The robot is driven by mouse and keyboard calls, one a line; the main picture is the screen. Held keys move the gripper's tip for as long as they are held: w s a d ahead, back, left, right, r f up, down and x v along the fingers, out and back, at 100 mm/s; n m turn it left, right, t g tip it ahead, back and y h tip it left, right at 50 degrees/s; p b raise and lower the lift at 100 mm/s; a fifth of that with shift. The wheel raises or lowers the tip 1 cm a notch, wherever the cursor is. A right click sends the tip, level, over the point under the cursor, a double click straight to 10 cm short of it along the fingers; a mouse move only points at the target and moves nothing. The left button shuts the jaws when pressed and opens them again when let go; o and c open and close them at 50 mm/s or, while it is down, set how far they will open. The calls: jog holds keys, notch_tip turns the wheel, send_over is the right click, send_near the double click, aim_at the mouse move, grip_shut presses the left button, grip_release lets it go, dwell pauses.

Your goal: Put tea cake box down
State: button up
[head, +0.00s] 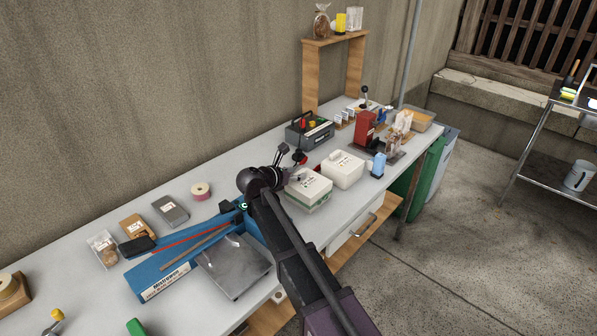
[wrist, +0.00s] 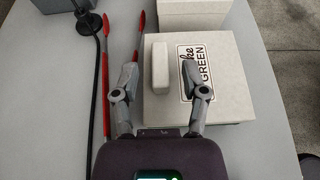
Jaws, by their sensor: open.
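The tea cake box is a pale box (wrist: 225,104) with a dark "GREEN" label and a raised block on its lid. It rests on the grey table and also shows in the head view (head: 309,190). My gripper (wrist: 158,68) is over its left part. The two fingers are apart, on either side of the raised block, with no clear grip on it. Whether a finger touches the block, I cannot tell. In the head view, my arm partly hides the gripper.
A second pale box (head: 343,168) stands right behind the tea cake box. Two red-tipped tools (wrist: 104,50) lie to its left. A dark toolbox-like case (head: 310,131) stands further back. A blue sealer (head: 165,272) is at left. The table's front edge is close.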

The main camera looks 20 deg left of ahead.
jog(key=p+v, duration=0.3)
jog(key=v, duration=0.7)
jog(key=shift+w+d, duration=0.1)
jog(key=shift+d, duration=0.05)
dwell(0.5)
jog(key=w+d+f+m+g, duration=0.1)
jog(key=d+m, duration=0.1)
jog(key=d, duration=0.2)
jog(key=w+d+f+m+g, duration=0.1)
jog(key=d+m, duration=0.1)
jog(key=d, duration=0.3)
jog(key=w+d+f+m+g, duration=0.1)
jog(key=d+m, duration=0.1)
jog(key=d, duration=0.3)
jog(key=shift+d+f+m+g+h, duration=0.15)
jog(key=shift+f+m+g+h, duration=0.2)
jog(key=shift+m+g+h, duration=0.05)
jog(key=d+f+m+g, duration=0.4)
jog(key=d+m, duration=0.4)
jog(key=d, duration=0.6)
jog(key=s+d+f+m+g+y, duration=0.1)
jog(key=s+d+m+g+y, duration=0.1)
jog(key=s+d+m, duration=0.4)
jog(key=s+d+f+m+g+y, duration=0.2)
jog(key=s+d+m+y, duration=0.2)
jog(key=d+m, duration=0.6)
jog(key=shift+s+d+f+m+g, duration=0.4)
jog(key=shift+s+d, duration=0.6)
jog(key=shift+d, duration=1.75)
